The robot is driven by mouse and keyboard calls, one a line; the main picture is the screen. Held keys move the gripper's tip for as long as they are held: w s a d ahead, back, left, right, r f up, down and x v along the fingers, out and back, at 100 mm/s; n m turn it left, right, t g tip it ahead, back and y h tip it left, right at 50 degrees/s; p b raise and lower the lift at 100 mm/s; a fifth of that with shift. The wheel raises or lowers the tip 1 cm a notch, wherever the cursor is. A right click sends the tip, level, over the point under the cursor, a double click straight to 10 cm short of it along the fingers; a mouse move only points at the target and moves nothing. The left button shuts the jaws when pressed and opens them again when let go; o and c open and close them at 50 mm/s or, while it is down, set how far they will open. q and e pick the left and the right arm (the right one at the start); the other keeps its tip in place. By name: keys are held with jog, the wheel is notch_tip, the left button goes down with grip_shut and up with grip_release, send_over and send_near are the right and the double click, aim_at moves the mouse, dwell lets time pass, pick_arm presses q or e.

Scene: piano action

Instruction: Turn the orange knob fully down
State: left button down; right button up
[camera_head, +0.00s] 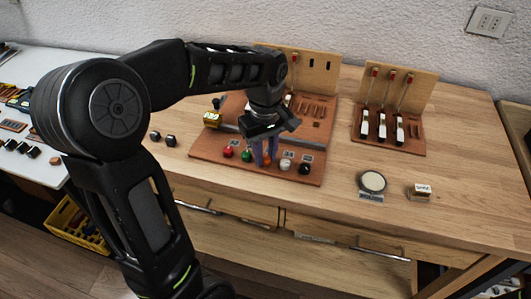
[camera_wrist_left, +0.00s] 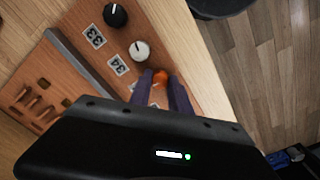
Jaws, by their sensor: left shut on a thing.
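The orange knob (camera_wrist_left: 160,76) shows in the left wrist view between the purple fingertips of my left gripper (camera_wrist_left: 162,84). The gripper is shut on the knob. In the head view, the left gripper (camera_head: 265,155) reaches down to the knob row, and the orange knob (camera_head: 267,161) is mostly hidden by the fingers. The knob's pointer mark cannot be made out. My right gripper is not in view.
The panel (camera_head: 215,148) carries a red knob (camera_head: 228,152), a green knob (camera_head: 246,155), a white knob (camera_head: 285,164) and a black knob (camera_head: 305,168) in the same row. A round dial (camera_head: 372,182) and small box (camera_head: 421,191) stand to the right on the table.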

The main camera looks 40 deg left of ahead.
aim_at(265, 157)
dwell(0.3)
pick_arm(q)
jog(key=c, duration=1.2)
grip_release()
jog(key=shift+r, duration=0.1)
notch_tip(265, 157, up, 8)
jog(key=shift+f, duration=0.15)
